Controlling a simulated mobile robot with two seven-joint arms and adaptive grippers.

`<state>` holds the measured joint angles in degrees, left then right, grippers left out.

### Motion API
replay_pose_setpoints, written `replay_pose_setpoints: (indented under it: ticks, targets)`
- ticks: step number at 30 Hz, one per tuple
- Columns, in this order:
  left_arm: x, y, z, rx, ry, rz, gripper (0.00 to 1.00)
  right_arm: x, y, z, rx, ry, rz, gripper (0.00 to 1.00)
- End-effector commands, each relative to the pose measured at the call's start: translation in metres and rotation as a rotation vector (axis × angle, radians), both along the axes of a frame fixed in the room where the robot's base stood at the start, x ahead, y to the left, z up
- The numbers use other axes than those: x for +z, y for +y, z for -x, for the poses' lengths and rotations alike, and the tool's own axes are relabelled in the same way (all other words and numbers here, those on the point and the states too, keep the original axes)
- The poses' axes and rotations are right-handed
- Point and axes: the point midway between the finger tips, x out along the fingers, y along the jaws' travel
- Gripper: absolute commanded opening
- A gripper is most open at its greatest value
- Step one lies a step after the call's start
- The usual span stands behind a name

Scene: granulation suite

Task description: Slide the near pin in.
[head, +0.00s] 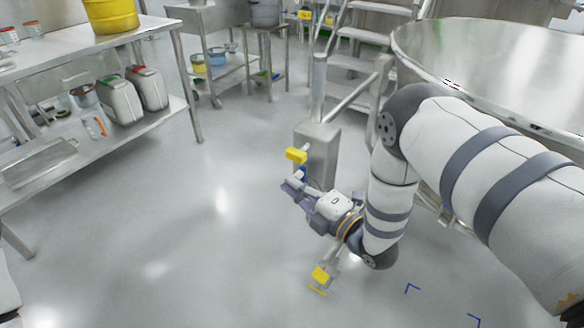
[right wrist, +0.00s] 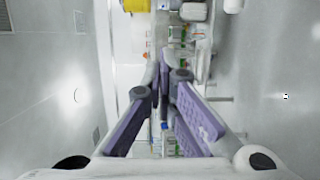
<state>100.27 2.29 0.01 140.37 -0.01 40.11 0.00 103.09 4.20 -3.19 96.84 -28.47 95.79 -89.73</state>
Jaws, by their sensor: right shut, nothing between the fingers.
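A yellow pin handle (head: 320,275), the nearer of two, sits low beside the steel stair frame, below my right arm in the head view. A farther yellow block (head: 296,155) is on the grey post, with a small blue part under it. My right gripper (head: 290,189) is between the two yellow pieces, pointing left, apart from both. Its purple-padded fingers are shut and empty; they also show in the right wrist view (right wrist: 166,62). The shafts and holes of the pins are too small or hidden to make out. My left gripper is not in view.
The grey post (head: 318,150) and steel stairs (head: 362,62) stand behind my right arm. A large steel vessel (head: 490,50) fills the upper right. A steel table (head: 75,45) with canisters below is at left. The middle floor is clear.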

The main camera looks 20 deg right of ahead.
Motion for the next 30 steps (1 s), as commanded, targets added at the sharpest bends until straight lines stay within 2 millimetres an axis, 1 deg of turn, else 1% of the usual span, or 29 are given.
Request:
replay_pose_setpoints:
  ticks: [1, 5, 6, 9, 15, 26, 29, 30]
  targets:
    - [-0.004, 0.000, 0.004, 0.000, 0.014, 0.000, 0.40, -0.004, 0.004, -0.009, 0.000, 0.004, -0.001, 0.00]
    - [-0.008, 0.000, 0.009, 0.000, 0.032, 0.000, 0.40, -0.005, 0.015, -0.035, -0.002, 0.006, -0.001, 0.00]
    - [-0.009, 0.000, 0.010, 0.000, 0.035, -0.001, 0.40, -0.005, 0.014, -0.041, -0.004, 0.006, 0.001, 0.00]
    - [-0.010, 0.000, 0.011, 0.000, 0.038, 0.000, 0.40, -0.003, -0.001, -0.051, -0.005, 0.005, 0.000, 0.00]
    - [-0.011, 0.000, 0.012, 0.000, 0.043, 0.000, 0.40, -0.002, -0.014, -0.061, -0.003, 0.005, 0.000, 0.00]
    - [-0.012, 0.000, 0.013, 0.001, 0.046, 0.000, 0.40, -0.002, -0.015, -0.063, -0.002, 0.005, 0.000, 0.00]
    - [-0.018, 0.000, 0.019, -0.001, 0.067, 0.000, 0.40, -0.007, -0.015, -0.072, -0.002, 0.010, 0.000, 0.00]
    - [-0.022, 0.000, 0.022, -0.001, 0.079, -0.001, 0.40, -0.009, -0.015, -0.079, -0.001, 0.012, 0.001, 0.00]
